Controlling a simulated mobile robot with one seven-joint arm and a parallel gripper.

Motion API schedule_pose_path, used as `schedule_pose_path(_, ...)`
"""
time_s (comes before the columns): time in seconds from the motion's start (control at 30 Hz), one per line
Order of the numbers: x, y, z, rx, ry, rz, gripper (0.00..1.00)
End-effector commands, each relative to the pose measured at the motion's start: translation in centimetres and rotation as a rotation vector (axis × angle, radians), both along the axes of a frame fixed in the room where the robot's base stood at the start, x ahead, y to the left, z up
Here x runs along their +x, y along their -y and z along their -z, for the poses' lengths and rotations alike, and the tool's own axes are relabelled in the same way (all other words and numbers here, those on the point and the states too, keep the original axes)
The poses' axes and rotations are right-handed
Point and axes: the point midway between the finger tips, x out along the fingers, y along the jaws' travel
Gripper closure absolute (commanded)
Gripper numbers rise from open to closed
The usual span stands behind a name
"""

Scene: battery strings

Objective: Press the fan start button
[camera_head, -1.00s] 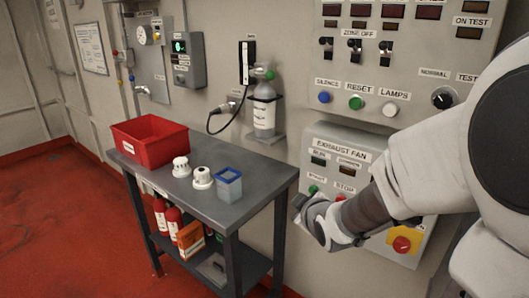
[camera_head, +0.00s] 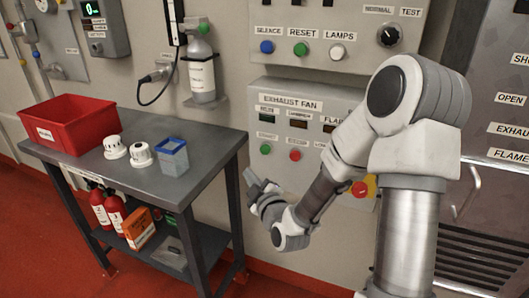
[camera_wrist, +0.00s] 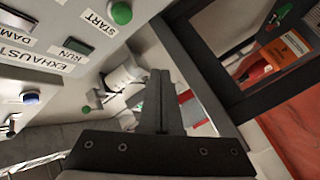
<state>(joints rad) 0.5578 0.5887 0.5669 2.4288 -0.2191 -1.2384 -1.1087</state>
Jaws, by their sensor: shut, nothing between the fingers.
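The exhaust fan panel (camera_head: 340,98) is a grey box on the wall, low in the middle of the head view. Its green start button (camera_head: 265,149) is at the left of the button row, beside a red stop button (camera_head: 295,155). In the wrist view the green button (camera_wrist: 121,13) sits at the top, by its START label (camera_wrist: 98,22). My gripper (camera_head: 252,180) is below and slightly left of the start button, apart from it. In the wrist view the gripper's fingers (camera_wrist: 160,75) are together and empty, pointing away from the camera.
A grey metal table (camera_head: 205,170) stands left of my gripper, with a red bin (camera_head: 70,125), two white round devices and a blue container (camera_head: 172,156) on it. A gas bottle (camera_head: 202,75) hangs on the wall above. A yellow-backed red knob (camera_head: 360,189) is right of my forearm.

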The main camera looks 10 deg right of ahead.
Motion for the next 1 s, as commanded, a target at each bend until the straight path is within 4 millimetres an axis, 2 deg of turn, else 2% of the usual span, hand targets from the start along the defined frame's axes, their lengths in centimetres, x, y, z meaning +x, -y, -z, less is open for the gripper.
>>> schedule_pose_path(0.33,0.8,0.7,-0.1,0.001,-0.002,0.002,1.0)
schedule_pose_path(0.8,5.8,4.2,0.1,0.0,0.0,0.0,1.0)
schedule_pose_path(1.0,6.9,5.0,0.1,0.001,-0.002,0.0,1.0)
